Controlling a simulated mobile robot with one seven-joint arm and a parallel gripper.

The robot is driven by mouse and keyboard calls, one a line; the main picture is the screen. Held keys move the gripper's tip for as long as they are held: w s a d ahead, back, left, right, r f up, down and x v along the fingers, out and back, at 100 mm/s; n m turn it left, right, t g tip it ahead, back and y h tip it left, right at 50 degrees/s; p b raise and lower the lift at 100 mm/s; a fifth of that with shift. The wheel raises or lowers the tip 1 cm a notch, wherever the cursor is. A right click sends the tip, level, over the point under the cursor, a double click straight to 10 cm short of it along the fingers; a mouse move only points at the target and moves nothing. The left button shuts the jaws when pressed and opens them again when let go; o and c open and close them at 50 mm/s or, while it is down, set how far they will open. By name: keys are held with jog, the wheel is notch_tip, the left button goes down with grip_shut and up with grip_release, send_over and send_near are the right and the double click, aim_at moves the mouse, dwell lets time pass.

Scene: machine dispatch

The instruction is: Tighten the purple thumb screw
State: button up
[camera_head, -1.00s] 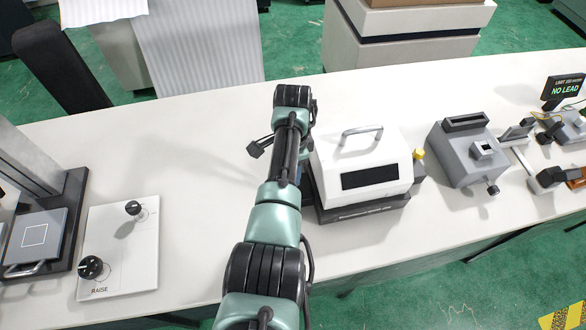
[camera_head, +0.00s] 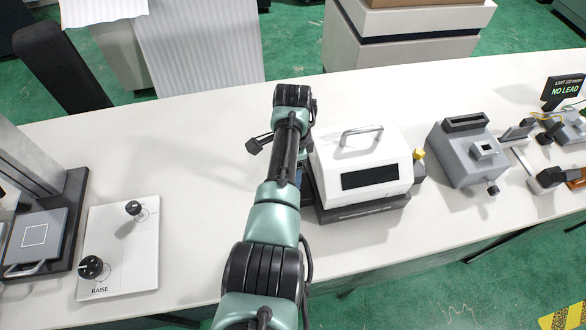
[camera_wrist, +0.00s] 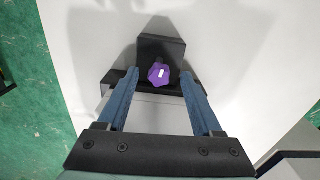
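The purple thumb screw (camera_wrist: 159,73) is a faceted knob with a small white mark on it, in the upper middle of the wrist view. It sits in front of a black block (camera_wrist: 162,50) on a dark fixture. My gripper (camera_wrist: 160,78) is open, with one blue finger on each side of the screw and a visible gap on both sides. The fingers do not appear to touch it. In the head view the screw is hidden behind my arm, to the left of the white machine.
A white machine with a handle (camera_head: 362,165) stands just right of my arm. A grey box (camera_head: 470,150) and a NO LEAD display (camera_head: 566,88) are farther right. A RAISE panel with black knobs (camera_head: 120,250) lies left.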

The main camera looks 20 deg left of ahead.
notch_tip(320, 180, up, 13)
jog(key=shift+b, duration=0.45)
dwell(0.6)
jog(key=w+d+r+n+t+y, duration=0.1)
jog(key=w+d+r+t, duration=0.1)
jog(key=w+r+t, duration=0.3)
jog(key=w+d+r+n+t, duration=0.1)
jog(key=w+d+r+t, duration=0.15)
jog(key=r, duration=0.55)
jog(key=w+d+r+n+t, duration=0.1)
jog(key=d+r+n+t, duration=0.2)
jog(key=r, duration=0.4)
jog(key=w+d+r+t, duration=0.1)
jog(key=d+r+t, duration=0.1)
jog(key=r+t, duration=0.45)
jog(key=s+d+r+n+t, duration=0.2)
jog(key=s+r+t, duration=0.1)
jog(key=s+r, duration=0.4)
jog(key=s+d+r+n+t, duration=0.1)
jog(key=s+d+r+t, duration=0.1)
jog(key=s+r+t, duration=0.2)
jog(key=s+d+r+n+t+h, duration=0.1)
jog(key=s+d+r+n+t, duration=0.1)
jog(key=s+r, duration=0.9)
notch_tip(320, 180, up, 4)
jog(key=shift+d+f+n+t, duration=0.15)
jog(key=shift+d+n+t, duration=0.2)
jog(key=shift+t, duration=0.35)
